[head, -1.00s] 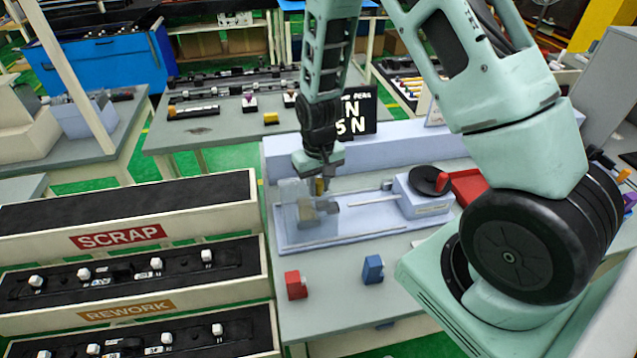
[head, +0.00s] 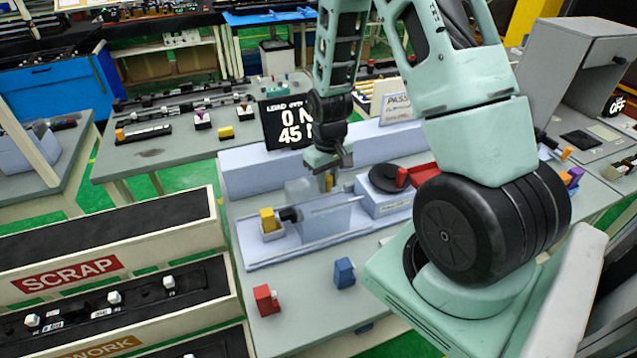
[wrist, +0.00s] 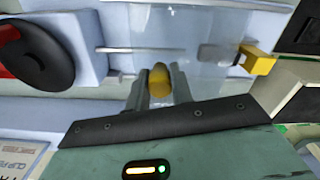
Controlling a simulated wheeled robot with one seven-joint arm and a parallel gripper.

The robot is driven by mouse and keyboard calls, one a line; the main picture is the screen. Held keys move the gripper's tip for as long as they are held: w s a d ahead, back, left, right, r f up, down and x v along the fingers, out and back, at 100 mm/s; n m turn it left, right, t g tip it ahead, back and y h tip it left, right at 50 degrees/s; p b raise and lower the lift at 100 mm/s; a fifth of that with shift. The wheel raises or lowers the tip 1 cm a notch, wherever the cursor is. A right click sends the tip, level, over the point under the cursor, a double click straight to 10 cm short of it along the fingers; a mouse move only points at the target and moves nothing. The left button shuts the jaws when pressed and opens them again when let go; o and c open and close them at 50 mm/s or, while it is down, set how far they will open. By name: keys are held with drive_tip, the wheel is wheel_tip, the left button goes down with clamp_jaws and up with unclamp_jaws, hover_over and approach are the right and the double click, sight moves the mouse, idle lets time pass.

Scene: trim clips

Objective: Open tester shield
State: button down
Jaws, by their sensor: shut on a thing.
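The tester (head: 235,185) is a pale blue fixture on the grey table, with rails along it. Its clear shield (head: 318,222) stands in the middle of the tester, right of a small nest with a yellow block (head: 268,218) and a dark part. The nest stands uncovered in the head view. My gripper (head: 328,178) is above the shield, shut on its yellow knob. In the wrist view the knob (wrist: 160,80) sits between the fingers, and the clear panel (wrist: 185,25) extends beyond it. The yellow block (wrist: 260,60) shows at the right there.
A black disc with a red lever (head: 422,175) stands on a block right of the shield. A load display (head: 290,122) is behind. Red (head: 266,299) and blue (head: 344,272) blocks stand in front. The scrap bin (head: 110,240) is at left.

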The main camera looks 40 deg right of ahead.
drive_tip(key=c, duration=1.2)
unclamp_jaws()
wheel_tip(320, 180, up, 17)
drive_tip(key=b, duration=0.3)
drive_tip(key=shift+r, duration=0.2)
